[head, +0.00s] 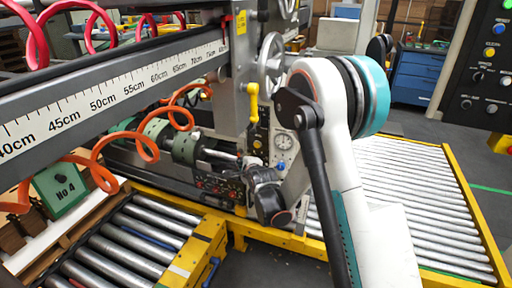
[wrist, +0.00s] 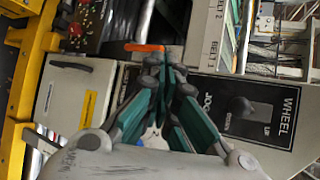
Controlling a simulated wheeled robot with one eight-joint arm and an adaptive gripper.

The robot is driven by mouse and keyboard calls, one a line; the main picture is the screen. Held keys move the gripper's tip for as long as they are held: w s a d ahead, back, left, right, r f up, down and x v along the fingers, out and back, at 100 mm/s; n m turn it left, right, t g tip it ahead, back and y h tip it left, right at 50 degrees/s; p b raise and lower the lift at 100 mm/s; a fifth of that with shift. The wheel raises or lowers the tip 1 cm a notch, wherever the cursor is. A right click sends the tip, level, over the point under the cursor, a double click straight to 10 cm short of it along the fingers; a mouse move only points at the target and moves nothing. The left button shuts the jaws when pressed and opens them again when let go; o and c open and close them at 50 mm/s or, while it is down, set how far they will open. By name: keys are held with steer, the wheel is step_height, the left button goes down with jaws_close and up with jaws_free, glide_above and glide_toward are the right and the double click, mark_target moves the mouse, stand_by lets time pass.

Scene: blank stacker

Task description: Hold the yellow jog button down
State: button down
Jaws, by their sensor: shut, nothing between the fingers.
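My gripper (wrist: 168,68) shows in the wrist view with its teal finger pads together and nothing between them. Behind it is a pale machine face with a black plate (wrist: 262,125). The plate reads WHEEL, with UP and DOWN beside a dark knob (wrist: 243,108). The word JOG stands beside my fingers; I cannot make out a yellow button there, and the fingers cover part of that face. In the head view, a yellow button (head: 489,51) is on the black panel at the right; its label is too small to read surely. I cannot clearly pick out my gripper in the head view.
A long ruled beam (head: 110,90) crosses the left, with coiled orange hose (head: 110,150) below it. A roller conveyor (head: 415,195) with a yellow frame lies at the right, and another set of rollers (head: 135,235) at the lower left. An orange strip (wrist: 144,48) lies close by the fingertips.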

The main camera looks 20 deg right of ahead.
steer(key=w+d, duration=0.5)
steer(key=w, duration=0.2)
steer(key=shift+r, duration=0.15)
steer(key=shift+w+d, duration=0.1)
steer(key=shift+d, duration=0.05)
stand_by(1.4)
steer(key=shift+w+d, duration=0.15)
steer(key=shift+w, duration=0.05)
steer(key=shift+w+d, duration=0.3)
steer(key=shift+w, duration=0.1)
stand_by(0.9)
steer(key=shift+s+a, duration=0.1)
stand_by(2.8)
steer(key=shift+s+a, duration=0.45)
steer(key=shift+s, duration=0.2)
steer(key=shift+s+a, duration=0.75)
steer(key=shift+s, duration=0.3)
steer(key=shift+s+a, duration=0.75)
steer(key=shift+s, duration=0.25)
